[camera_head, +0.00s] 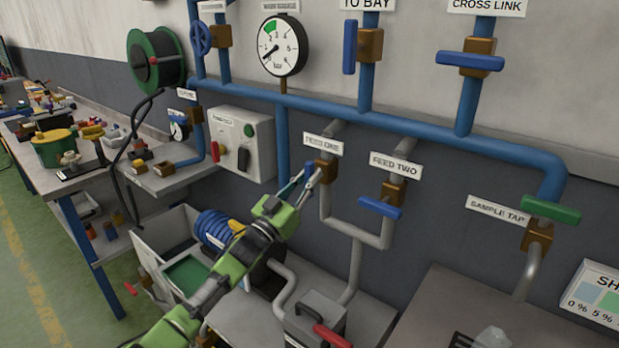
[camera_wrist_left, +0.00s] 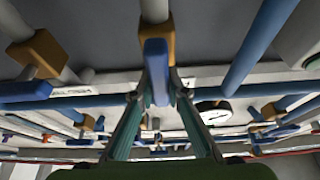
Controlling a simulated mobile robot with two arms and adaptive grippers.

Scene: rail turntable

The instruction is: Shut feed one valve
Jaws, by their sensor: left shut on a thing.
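The feed one valve has a brown body (camera_head: 326,171) and a blue lever (camera_head: 309,171), below the FEED ONE label (camera_head: 323,145). The lever appears to run along its grey pipe. My left gripper (camera_head: 308,184) reaches up to this lever and is shut on it. In the left wrist view the lever (camera_wrist_left: 156,65) sits between the two fingertips (camera_wrist_left: 158,92), in front of the brown body (camera_wrist_left: 155,32). The fingers partly hide the lever in the head view. My right gripper is in neither view.
The feed two valve's lever (camera_head: 380,207) lies crosswise close to the right. A blue main pipe (camera_head: 420,128) runs above, with a gauge (camera_head: 282,46). A switch box (camera_head: 240,143) is left.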

